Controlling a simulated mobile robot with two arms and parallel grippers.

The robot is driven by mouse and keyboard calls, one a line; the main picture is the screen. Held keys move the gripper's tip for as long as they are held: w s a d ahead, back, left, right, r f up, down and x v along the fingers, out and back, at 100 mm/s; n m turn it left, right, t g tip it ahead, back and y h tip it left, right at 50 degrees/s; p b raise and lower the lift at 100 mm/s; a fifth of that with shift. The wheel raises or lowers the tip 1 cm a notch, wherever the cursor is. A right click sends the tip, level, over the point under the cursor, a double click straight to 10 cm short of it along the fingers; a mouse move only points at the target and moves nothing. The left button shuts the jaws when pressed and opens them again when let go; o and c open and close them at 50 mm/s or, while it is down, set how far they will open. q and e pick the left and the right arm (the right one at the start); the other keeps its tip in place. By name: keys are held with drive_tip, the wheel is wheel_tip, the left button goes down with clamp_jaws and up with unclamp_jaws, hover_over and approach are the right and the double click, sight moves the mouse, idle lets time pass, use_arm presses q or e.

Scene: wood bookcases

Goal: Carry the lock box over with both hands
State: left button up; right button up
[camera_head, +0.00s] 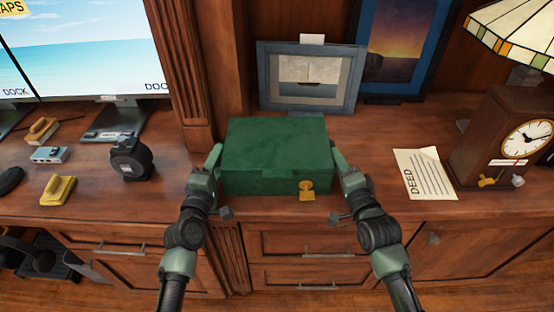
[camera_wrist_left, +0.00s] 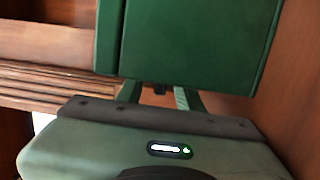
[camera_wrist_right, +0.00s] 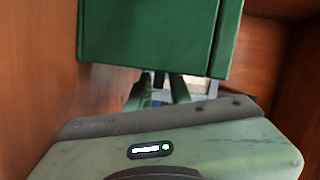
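The lock box (camera_head: 275,150) is a green box with a brass latch (camera_head: 306,188) on its front. In the head view it sits on, or just above, the wooden counter; I cannot tell which. My left gripper (camera_head: 214,160) is at the box's left side and my right gripper (camera_head: 338,160) is at its right side. The box's green side also fills the upper part of the left wrist view (camera_wrist_left: 190,45) and the right wrist view (camera_wrist_right: 150,35). The fingertips are partly hidden by the box, so their opening and contact are unclear.
A framed boat picture (camera_head: 310,78) stands behind the box. On the right are a deed paper (camera_head: 424,174), a wooden clock (camera_head: 505,140) and a lamp (camera_head: 515,30).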

use_arm(q)
drive_tip(key=shift+c, duration=1.2)
use_arm(e)
drive_tip(key=shift+c, duration=1.2)
use_arm(q)
clamp_jaws()
use_arm(e)
clamp_jaws()
use_arm(q)
drive_tip(key=shift+r, duration=0.3)
use_arm(e)
drive_tip(key=shift+w+r, duration=0.1)
drive_tip(key=shift+r, duration=0.2)
